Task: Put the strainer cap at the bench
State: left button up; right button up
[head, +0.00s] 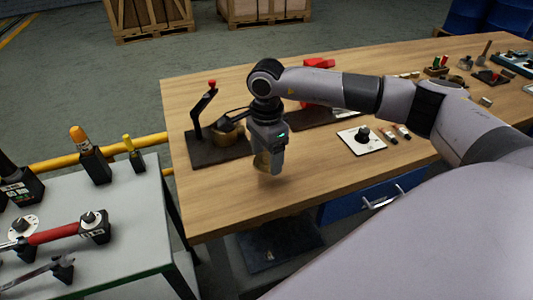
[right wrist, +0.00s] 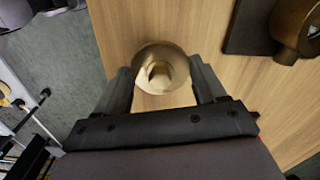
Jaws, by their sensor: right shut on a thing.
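My right gripper (head: 268,166) points down over the wooden bench (head: 330,190), near its front left part. It is shut on the strainer cap (right wrist: 160,68), a round brass piece with a raised middle, seen between the two fingers in the right wrist view. I cannot tell whether the cap touches the bench top. My left gripper is not in view.
A brass strainer body (head: 226,131) stands on a dark base plate (head: 205,152) left of my gripper, with a red-knobbed upright arm. A white plate with a black knob (head: 361,139) lies to the right. A grey tool table (head: 130,215) stands left. Bare bench lies in front.

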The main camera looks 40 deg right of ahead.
jog(key=shift+f+b, duration=1.9)
jog(key=shift+f, duration=0.25)
jog(key=shift+f+b, duration=0.35)
jog(key=shift+b, duration=0.05)
jog(key=o, duration=1.4)
jog(key=shift+r, duration=0.15)
jog(key=shift+r+p, duration=2.25)
jog(key=shift+r, duration=1.2)
